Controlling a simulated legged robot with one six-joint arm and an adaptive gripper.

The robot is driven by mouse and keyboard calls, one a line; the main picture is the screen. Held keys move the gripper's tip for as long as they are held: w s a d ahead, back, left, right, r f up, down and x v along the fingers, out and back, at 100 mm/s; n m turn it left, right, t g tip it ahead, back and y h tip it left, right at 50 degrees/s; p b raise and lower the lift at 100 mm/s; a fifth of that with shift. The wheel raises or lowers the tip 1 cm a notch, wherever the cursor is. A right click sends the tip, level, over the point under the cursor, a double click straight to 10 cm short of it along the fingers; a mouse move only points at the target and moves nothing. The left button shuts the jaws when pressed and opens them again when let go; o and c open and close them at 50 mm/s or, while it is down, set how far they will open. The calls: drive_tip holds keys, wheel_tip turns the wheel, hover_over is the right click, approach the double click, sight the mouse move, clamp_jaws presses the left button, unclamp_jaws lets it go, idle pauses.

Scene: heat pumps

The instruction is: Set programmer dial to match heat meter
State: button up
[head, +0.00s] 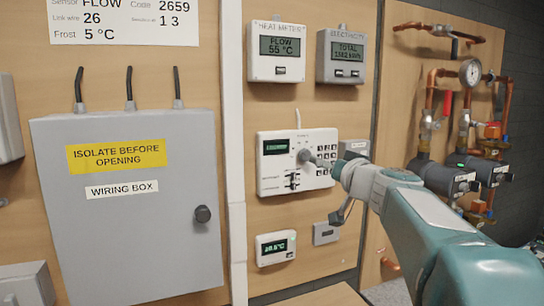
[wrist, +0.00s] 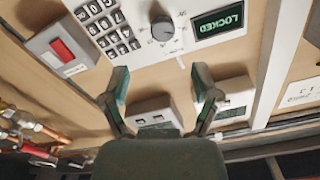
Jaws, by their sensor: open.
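The heat meter (head: 284,72) hangs high on the wooden board and reads FLOW 55 °C. Below it is the white programmer (head: 268,188) with a small display, a keypad and a grey round dial (head: 305,156). In the wrist view, where writing is inverted, the programmer's display (wrist: 218,21) reads LOCKED and the dial (wrist: 162,29) shows beside the keypad (wrist: 108,24). My gripper (wrist: 159,75) is open and empty, its fingers apart from the dial. In the head view my arm reaches the programmer's right side and hides part of it.
The electricity meter (head: 341,71) is right of the heat meter. A thermostat (head: 275,248) and small box (head: 326,233) sit below the programmer. A red switch (wrist: 62,50) is beside the keypad. The wiring box (head: 130,235) stands left; pipes and pumps (head: 443,178) stand right.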

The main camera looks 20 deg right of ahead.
sight(306, 156)
drive_tip(key=w, duration=0.4)
drive_tip(key=w+a, duration=0.1)
drive_tip(key=w, duration=0.2)
drive_tip(key=shift+w, duration=0.1)
drive_tip(key=shift+w+a, duration=0.25)
drive_tip(key=shift+w, duration=0.2)
drive_tip(key=shift+d, duration=0.6)
drive_tip(key=shift+c, duration=0.6)
clamp_jaws()
drive_tip(key=shift+a, duration=0.25)
